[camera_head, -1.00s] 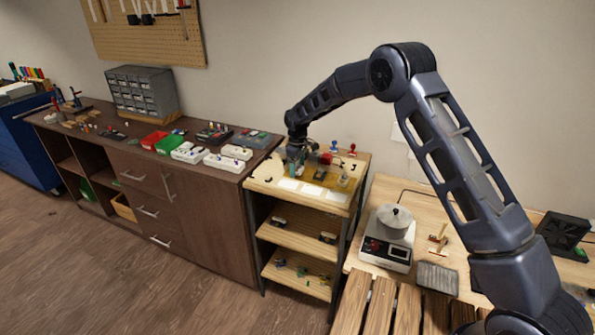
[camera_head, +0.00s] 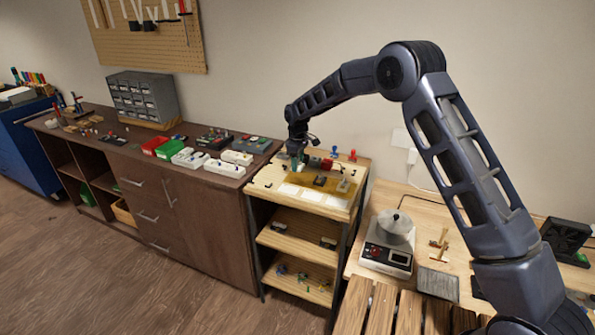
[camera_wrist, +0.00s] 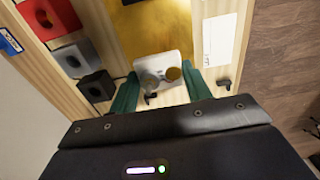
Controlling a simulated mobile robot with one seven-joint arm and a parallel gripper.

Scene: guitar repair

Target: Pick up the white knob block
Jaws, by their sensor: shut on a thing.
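The white knob block (camera_wrist: 171,66) is a small pale plate with two round knobs, one grey and one gold. It sits between the green fingers of my gripper (camera_wrist: 161,74) in the wrist view, with a finger on each side. My gripper is shut on it. In the head view my gripper (camera_head: 297,162) is at the left part of the small wooden shelf stand's top, and the block is too small to make out there. I cannot tell whether the block is clear of the surface.
A yellow mat (camera_wrist: 150,30) lies by the block. Red (camera_wrist: 50,15), grey (camera_wrist: 76,55) and black (camera_wrist: 97,86) blocks stand to the left in the wrist view. A white card (camera_wrist: 219,40) lies right. A brown cabinet (camera_head: 215,215) stands left of the stand, a workbench right.

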